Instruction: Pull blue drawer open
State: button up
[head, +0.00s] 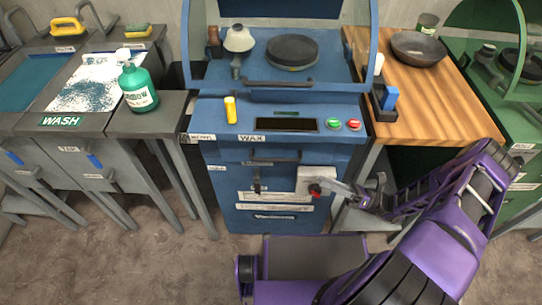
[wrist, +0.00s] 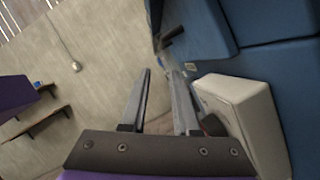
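The blue wax machine (head: 222,185) stands in the middle of the head view. Its front has a dark bar handle (head: 272,160) under the WAX label, which I take to be the drawer's handle. I see no clear gap around the drawer front. My gripper (head: 328,186) is at the right of this front, close to a white box with a red knob (head: 312,175). In the wrist view my gripper (wrist: 161,72) has its two fingers apart with nothing clearly between them. The white box (wrist: 235,100) is just right of the fingers, and the blue front (wrist: 270,60) is behind it.
A wooden-topped table (head: 420,95) with a dark bowl (head: 418,47) stands to the right. A grey wash station (head: 25,125) with a green bottle (head: 137,87) is to the left. Open floor (head: 120,265) lies in front of the machines.

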aim_at(274, 159)
jog(key=shift+t, duration=0.4)
jog(key=p+x, duration=0.2)
jog(key=x, duration=1.5)
jog(key=shift+w+a+f, duration=0.1)
jog(key=shift+w+a, duration=0.05)
jog(key=shift+a, duration=0.05)
jog(key=shift+c, duration=0.2)
grip_shut()
